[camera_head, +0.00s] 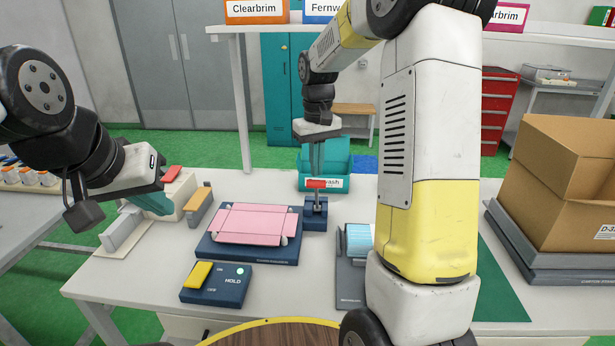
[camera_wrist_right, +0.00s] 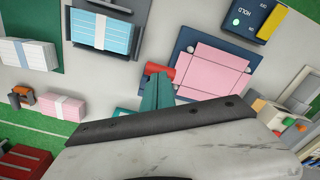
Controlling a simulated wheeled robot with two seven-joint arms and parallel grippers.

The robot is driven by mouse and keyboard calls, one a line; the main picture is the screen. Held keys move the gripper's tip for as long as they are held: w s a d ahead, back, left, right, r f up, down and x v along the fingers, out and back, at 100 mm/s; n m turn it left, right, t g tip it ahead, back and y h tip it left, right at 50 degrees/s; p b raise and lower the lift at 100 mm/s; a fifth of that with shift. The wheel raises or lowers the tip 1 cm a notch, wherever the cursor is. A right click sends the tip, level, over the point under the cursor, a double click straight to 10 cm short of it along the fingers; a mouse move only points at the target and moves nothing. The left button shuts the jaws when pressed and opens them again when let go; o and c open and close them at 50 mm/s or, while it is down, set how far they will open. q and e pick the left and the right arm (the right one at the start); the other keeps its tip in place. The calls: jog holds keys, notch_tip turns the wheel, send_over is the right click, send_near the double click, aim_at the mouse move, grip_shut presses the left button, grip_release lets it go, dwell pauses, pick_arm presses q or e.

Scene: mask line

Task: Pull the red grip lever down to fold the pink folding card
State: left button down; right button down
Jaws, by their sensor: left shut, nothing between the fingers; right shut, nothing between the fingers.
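The red grip lever (camera_head: 317,183) stands at the fixture's right on a navy block (camera_head: 316,214). My right gripper (camera_head: 317,172) points down from above, shut and empty, its fingertips at the red grip. In the right wrist view the teal fingers (camera_wrist_right: 157,92) overlap the grip's end (camera_wrist_right: 160,73); whether they touch is unclear. My left gripper (camera_head: 155,203) is shut and empty, left of the card, over the table's left part.
A navy HOLD box (camera_head: 234,284) with a yellow switch and green light sits in front of the fixture. A blue-white stack (camera_head: 358,239) stands right of it. A teal bin (camera_head: 325,168) is behind the lever. A cardboard box (camera_head: 570,195) is at far right.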

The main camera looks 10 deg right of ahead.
jog(key=shift+f, duration=0.1)
jog(key=shift+f, duration=0.7)
jog(key=shift+s+a+f, duration=0.15)
jog(key=shift+s+f, duration=0.45)
jog(key=shift+s, duration=0.1)
jog(key=shift+f, duration=0.1)
jog(key=s+f, duration=0.2)
jog(key=shift+s+a+f, duration=0.15)
jog(key=shift+a+f, duration=0.2)
jog(key=shift+a, duration=0.05)
dwell(0.8)
